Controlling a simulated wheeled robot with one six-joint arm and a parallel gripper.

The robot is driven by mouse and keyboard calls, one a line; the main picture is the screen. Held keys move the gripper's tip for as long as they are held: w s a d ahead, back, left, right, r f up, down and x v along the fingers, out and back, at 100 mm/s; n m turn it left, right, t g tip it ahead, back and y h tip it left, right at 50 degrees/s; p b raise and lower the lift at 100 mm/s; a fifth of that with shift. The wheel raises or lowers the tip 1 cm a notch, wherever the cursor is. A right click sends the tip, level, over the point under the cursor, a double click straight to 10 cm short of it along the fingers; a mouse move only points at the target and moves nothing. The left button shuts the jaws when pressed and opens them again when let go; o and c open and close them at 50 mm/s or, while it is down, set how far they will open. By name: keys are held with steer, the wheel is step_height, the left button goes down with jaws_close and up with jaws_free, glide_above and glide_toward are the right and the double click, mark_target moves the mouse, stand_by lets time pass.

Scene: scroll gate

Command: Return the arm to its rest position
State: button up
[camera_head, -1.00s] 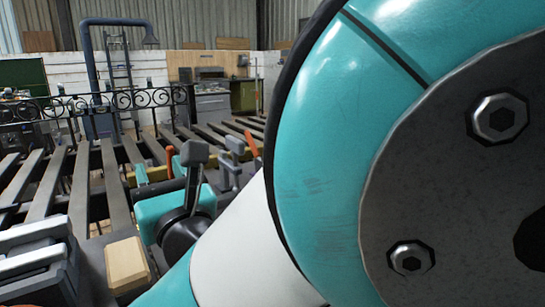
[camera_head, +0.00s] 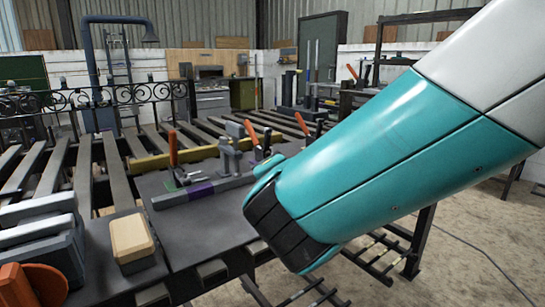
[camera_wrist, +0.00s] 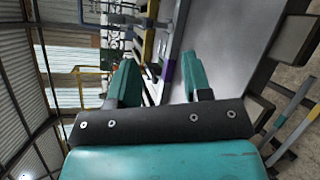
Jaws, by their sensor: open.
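My gripper (camera_wrist: 163,85) shows in the wrist view with its two teal fingers apart and nothing between them. Beyond the fingers lie the grey table top (camera_wrist: 215,45) and a bar with a purple section (camera_wrist: 169,72). In the head view my teal and grey arm crosses the right side and slopes down to the left, over the table's front right edge.
The dark table (camera_head: 195,230) holds a grey bar with a purple band (camera_head: 201,190), orange-handled clamps (camera_head: 173,148) and a wooden block (camera_head: 131,240). Slats (camera_head: 118,175) and a scrollwork gate (camera_head: 90,105) stand behind. A grey vice-like block (camera_head: 45,240) is at left. Open floor (camera_head: 480,250) lies right.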

steer(key=s+d+f+m+g+h+b, duration=0.1)
steer(key=s+d+f+m+g+b, duration=0.2)
steer(key=s+d+f+m+g, duration=0.7)
steer(key=s+d+f+m+g+y+b, duration=0.1)
steer(key=s+d+m+g+b, duration=0.2)
steer(key=s, duration=0.5)
steer(key=s+d+f+m+g+y, duration=0.1)
steer(key=s+d+m+g, duration=0.1)
steer(key=s+m, duration=0.45)
step_height(320, 180, up, 23)
steer(key=s+n+p, duration=0.1)
steer(key=p, duration=2.1)
steer(key=shift+s+a+p, duration=0.15)
steer(key=shift+s+p, duration=0.2)
